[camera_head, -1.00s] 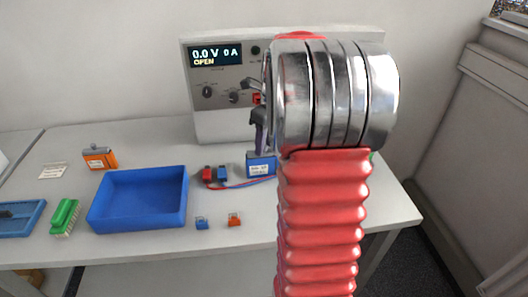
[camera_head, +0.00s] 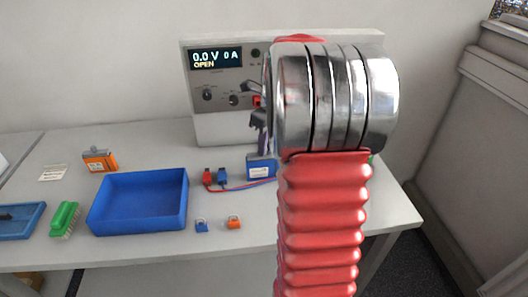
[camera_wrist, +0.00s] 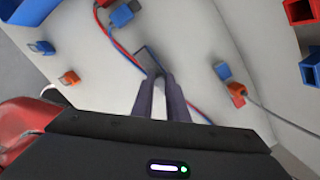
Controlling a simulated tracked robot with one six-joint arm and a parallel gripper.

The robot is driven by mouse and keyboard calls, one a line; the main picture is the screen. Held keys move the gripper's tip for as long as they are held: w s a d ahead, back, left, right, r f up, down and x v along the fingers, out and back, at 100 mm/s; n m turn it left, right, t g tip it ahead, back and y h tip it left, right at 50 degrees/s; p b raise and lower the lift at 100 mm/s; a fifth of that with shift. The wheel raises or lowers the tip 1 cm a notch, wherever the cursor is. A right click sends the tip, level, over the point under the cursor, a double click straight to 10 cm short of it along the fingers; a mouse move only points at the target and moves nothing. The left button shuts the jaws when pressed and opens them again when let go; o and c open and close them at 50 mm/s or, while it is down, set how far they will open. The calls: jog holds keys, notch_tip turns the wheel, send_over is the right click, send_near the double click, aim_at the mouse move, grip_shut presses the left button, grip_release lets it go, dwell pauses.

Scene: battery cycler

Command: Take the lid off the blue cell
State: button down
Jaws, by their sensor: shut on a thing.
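The blue cell (camera_head: 261,171), with a white label, stands upright on the table in the head view, partly behind my arm. My gripper (camera_head: 259,146) points down directly over it. In the wrist view the two dark fingers of my gripper (camera_wrist: 160,76) come together at the grey top (camera_wrist: 147,60) of the cell. The fingers are shut on the lid, which they mostly hide. I cannot tell whether the lid still touches the cell.
Red and blue plugs (camera_head: 215,177) on wires lie left of the cell. The cycler (camera_head: 215,122) rises behind.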

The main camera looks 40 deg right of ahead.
notch_tip(320, 180, up, 10)
dwell(0.6)
dwell(0.6)
